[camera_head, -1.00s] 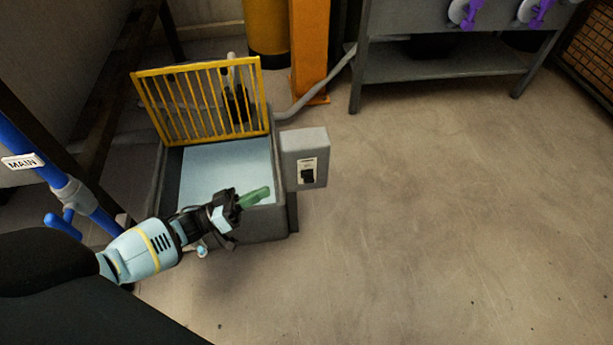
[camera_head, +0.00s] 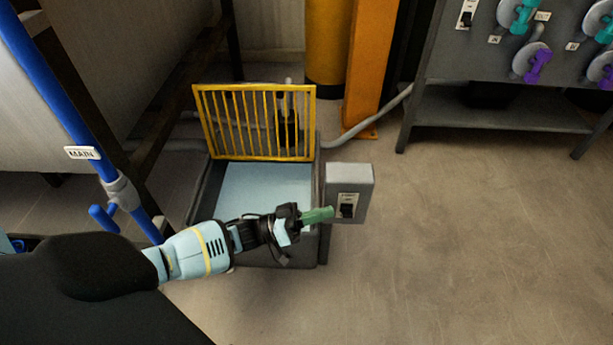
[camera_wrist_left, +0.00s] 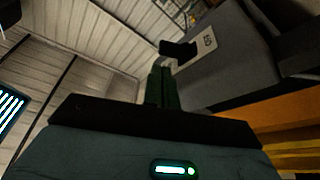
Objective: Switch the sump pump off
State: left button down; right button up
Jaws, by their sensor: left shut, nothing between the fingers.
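A grey switch box (camera_head: 358,178) stands at the right edge of the sump (camera_head: 318,245). Its pale plate carries a black switch lever (camera_head: 347,210), seen in the plate's lower part. My left gripper (camera_head: 328,213) has green fingers that are shut and empty, with their tips just left of the lever. In the left wrist view the fingers (camera_wrist_left: 162,88) point at the black lever (camera_wrist_left: 178,49) on its labelled plate. I cannot tell whether they touch. A dark pump-like body (camera_head: 288,130) shows behind the yellow grate. My right gripper is not in view.
The yellow grate (camera_head: 255,120) stands upright over the sump's pale-blue surface. An orange post (camera_head: 370,65) and a grey conduit (camera_head: 390,110) are behind the box. A blue pipe (camera_head: 60,90) marked MAIN is at left. The floor at right is clear.

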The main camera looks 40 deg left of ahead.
aim_at(347, 213)
pick_arm(q)
jog(key=x, duration=0.3)
jog(key=shift+w+d+r, duration=0.1)
jog(key=shift+w+d, duration=0.1)
jog(key=shift+d, duration=0.05)
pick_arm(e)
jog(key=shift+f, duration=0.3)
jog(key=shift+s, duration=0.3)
pick_arm(q)
jog(key=shift+s, duration=0.1)
